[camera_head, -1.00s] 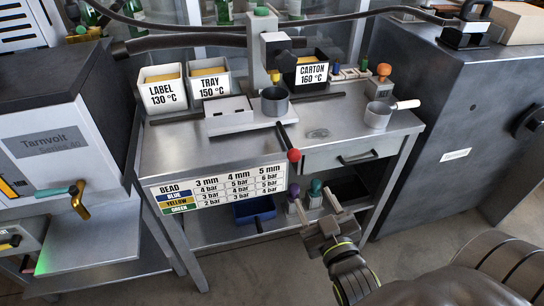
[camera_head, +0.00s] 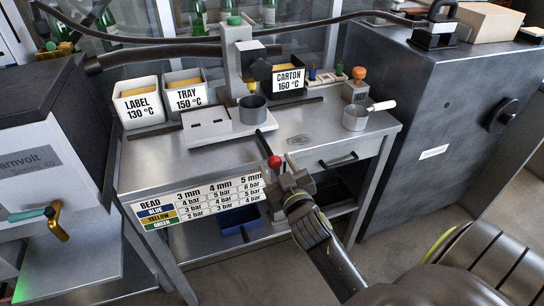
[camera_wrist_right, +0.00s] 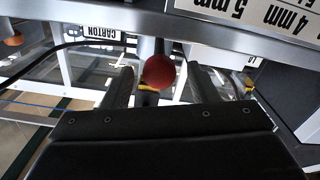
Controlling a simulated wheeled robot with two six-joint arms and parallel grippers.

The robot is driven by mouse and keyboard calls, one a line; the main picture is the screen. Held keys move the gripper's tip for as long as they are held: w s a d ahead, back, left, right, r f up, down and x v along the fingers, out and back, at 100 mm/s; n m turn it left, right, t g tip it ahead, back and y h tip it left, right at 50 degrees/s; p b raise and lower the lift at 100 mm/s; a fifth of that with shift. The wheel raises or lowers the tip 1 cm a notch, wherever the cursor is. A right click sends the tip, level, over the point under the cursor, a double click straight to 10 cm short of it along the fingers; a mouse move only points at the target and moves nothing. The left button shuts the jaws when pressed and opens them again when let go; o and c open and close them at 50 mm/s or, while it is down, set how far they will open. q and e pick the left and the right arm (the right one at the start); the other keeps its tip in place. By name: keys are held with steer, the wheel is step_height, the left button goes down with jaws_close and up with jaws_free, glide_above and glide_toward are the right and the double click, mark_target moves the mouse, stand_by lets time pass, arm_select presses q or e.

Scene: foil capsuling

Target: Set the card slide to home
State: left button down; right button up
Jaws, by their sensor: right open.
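A white slide unit (camera_head: 207,127) with an upright card-like block lies on the steel bench, beside a grey cup (camera_head: 253,108) under the press column. I take it to be the card slide. A dark rod ending in a red ball knob (camera_head: 274,161) sticks out over the bench's front edge. My right gripper (camera_head: 279,173) is open at the knob. In the right wrist view the red knob (camera_wrist_right: 159,72) sits between the two spread fingers, with gaps on both sides. My left gripper is not in view.
White LABEL (camera_head: 139,105) and TRAY (camera_head: 187,98) bins and a black CARTON bin (camera_head: 288,80) stand at the back. A handled pan (camera_head: 356,118) is at the right. The bead chart (camera_head: 200,200) hangs on the front edge. A dark cabinet (camera_head: 440,110) stands right.

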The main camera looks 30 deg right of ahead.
mark_target(272, 155)
steer(key=shift+x, duration=2.05)
jaws_close()
